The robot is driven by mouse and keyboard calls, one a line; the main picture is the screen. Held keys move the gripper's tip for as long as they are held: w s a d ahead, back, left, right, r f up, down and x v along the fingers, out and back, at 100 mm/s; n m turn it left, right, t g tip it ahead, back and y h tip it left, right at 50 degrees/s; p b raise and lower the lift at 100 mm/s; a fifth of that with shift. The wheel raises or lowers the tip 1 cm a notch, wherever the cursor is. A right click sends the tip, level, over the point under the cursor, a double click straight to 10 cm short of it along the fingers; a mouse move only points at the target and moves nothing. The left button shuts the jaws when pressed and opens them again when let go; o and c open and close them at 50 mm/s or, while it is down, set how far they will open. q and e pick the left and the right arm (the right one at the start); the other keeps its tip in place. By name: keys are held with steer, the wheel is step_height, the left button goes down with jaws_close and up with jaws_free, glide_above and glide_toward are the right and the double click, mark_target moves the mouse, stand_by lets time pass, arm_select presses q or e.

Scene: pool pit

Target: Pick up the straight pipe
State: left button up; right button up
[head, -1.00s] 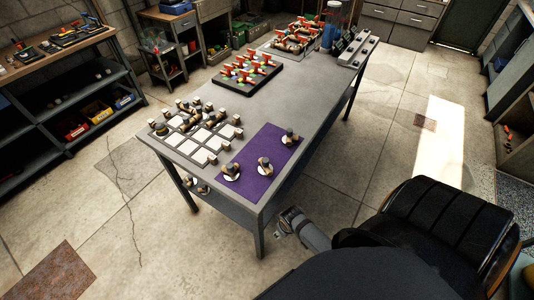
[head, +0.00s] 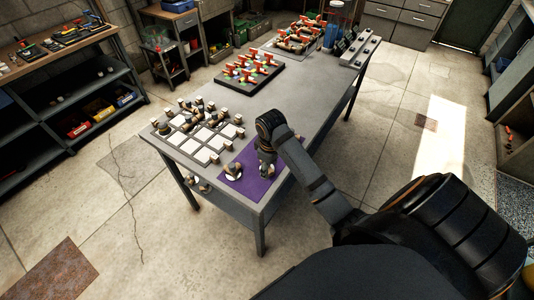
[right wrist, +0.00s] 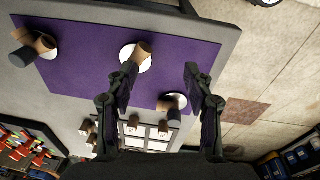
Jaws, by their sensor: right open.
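Three short tan-and-dark pipe pieces stand on white discs on the purple mat (head: 261,189); I cannot tell for certain which is the straight pipe. In the right wrist view the middle piece (right wrist: 136,52) lies just beyond the left finger's tip, a second piece (right wrist: 172,103) shows between the fingers, and a third (right wrist: 36,46) is at the far left. In the head view the left piece (head: 233,169) is clear; the arm hides the far one. My right gripper (head: 266,164) is open and empty above the mat, over the middle piece. It also shows in the right wrist view (right wrist: 162,72). My left gripper is not in view.
A tray of white squares (head: 206,156) with several small fittings stands left of the mat. A dark rack of red-handled valves (head: 249,85) is farther back on the grey table (head: 295,98). The table between rack and mat is bare.

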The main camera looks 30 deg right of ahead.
steer(key=w+d+r+n+g, duration=0.1)
steer(key=w+d+r+n, duration=0.15)
steer(key=w+r, duration=0.3)
steer(key=shift+m+y, duration=0.3)
steer(key=shift+m, duration=0.05)
steer(key=f+b, duration=0.1)
steer(key=f, duration=0.1)
steer(key=f+b, duration=0.1)
steer(key=b, duration=0.1)
steer(key=f+b, duration=0.2)
steer(key=shift+w+d+f, duration=0.15)
steer(key=shift+d+f, duration=0.2)
steer(key=shift+d, duration=0.05)
steer(key=shift+f+b, duration=0.1)
steer(key=shift+b, duration=0.25)
steer(key=shift+w, duration=0.1)
steer(key=f+b, duration=0.1)
steer(key=f, duration=0.1)
steer(key=f+b, duration=0.2)
steer(key=shift+a+f, duration=0.2)
steer(key=shift+f, duration=0.2)
steer(key=c, duration=0.4)
jaws_close()
